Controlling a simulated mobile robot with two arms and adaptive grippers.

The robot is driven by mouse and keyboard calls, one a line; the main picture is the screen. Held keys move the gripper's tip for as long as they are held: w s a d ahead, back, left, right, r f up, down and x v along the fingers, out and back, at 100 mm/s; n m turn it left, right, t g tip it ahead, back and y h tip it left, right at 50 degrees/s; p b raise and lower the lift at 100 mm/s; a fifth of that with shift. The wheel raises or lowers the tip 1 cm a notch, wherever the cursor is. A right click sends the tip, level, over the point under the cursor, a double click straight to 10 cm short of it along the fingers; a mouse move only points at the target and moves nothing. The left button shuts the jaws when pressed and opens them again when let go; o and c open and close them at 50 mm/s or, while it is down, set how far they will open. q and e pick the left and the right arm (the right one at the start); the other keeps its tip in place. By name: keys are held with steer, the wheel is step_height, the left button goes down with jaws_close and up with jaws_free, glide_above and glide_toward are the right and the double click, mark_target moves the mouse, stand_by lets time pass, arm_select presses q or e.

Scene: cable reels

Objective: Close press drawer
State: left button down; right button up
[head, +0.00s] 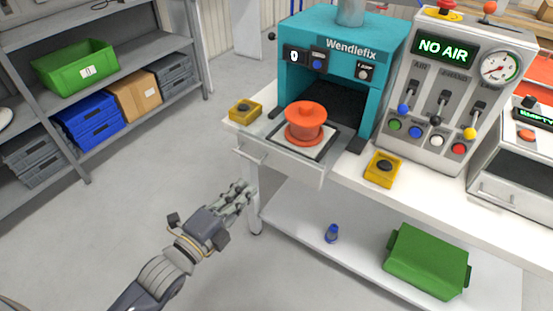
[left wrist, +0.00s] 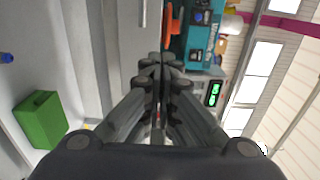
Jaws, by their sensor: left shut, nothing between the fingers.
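The teal press (head: 335,50), marked "Wendlefix", stands on the white workbench. Its drawer (head: 280,165) is pulled out toward me, with a bar handle on its front. An orange reel (head: 305,122) sits on the plate in the drawer. My left gripper (head: 246,190) is shut and empty, in front of and slightly below the drawer's left front corner, apart from the handle as far as I can tell. In the left wrist view the shut fingers (left wrist: 163,68) point at the grey drawer front, and the handle (left wrist: 143,12) shows at the top. My right gripper is not in view.
Yellow button boxes (head: 245,110) and (head: 383,168) flank the drawer. A control panel (head: 450,90) reading "NO AIR" stands right of the press. A green crate (head: 427,262) and blue bottle (head: 332,233) are on the lower shelf. The floor at left is clear.

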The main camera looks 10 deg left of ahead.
mark_target(280, 152)
arm_select(q)
steer(key=p+x, duration=0.1)
steer(key=x, duration=1.1)
steer(key=shift+w+d, duration=0.1)
steer(key=shift+w, duration=0.1)
